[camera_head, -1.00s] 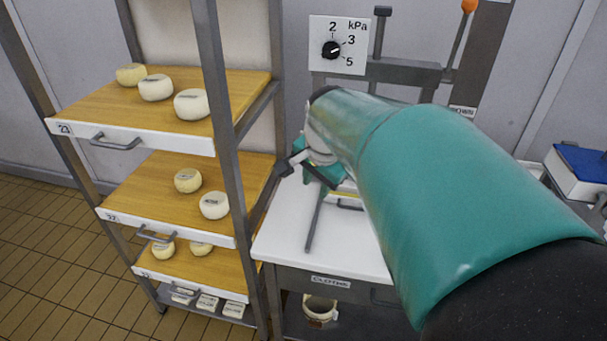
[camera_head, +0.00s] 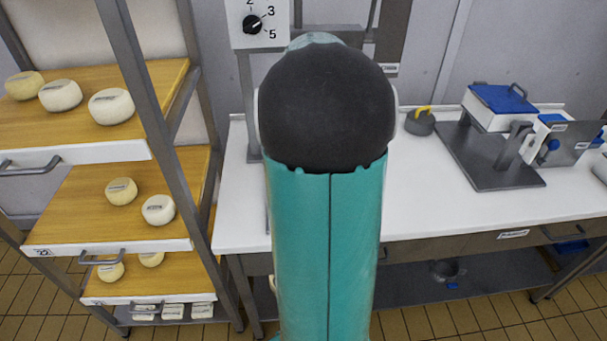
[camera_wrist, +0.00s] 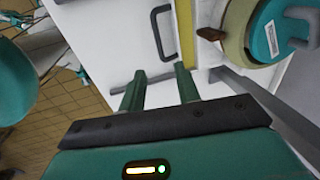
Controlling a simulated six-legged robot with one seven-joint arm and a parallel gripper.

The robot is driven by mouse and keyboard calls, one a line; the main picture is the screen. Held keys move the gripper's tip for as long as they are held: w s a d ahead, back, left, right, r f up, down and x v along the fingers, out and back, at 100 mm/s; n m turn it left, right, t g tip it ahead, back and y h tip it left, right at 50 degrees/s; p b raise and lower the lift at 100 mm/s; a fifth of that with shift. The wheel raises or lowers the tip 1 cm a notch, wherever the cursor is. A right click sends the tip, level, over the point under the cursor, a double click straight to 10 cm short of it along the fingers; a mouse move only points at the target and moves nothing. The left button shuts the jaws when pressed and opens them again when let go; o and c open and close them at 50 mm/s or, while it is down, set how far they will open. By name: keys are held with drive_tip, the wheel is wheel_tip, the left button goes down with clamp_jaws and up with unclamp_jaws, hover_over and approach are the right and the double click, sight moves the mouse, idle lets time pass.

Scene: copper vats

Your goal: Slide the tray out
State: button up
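In the wrist view my gripper (camera_wrist: 158,76) is open, its two green fingers apart with nothing between them. Just beyond the fingertips is a dark U-shaped handle (camera_wrist: 156,33) on a white front panel (camera_wrist: 118,40), with a yellow strip along its right side. The fingers do not touch the handle. I cannot tell which tray this panel belongs to. In the head view, wooden trays with white fronts sit on a rack: a top tray (camera_head: 75,158), a middle tray (camera_head: 160,245) and a lower tray (camera_head: 140,298), each carrying round cheeses. My arm hides my gripper there.
Grey rack posts (camera_head: 146,110) stand between the trays and the white table (camera_head: 455,195). In the wrist view a round olive and teal object (camera_wrist: 262,32) and a grey bar (camera_wrist: 268,100) lie close right of the fingers. A blue-lidded box (camera_head: 500,105) stands at right.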

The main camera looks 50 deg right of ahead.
drive_tip(key=f, duration=0.4)
drive_tip(key=w+d+f, duration=0.1)
drive_tip(key=f, duration=0.6)
drive_tip(key=shift+w+d+f, duration=0.15)
drive_tip(key=shift+d+f, duration=0.1)
drive_tip(key=shift+f, duration=0.1)
clamp_jaws()
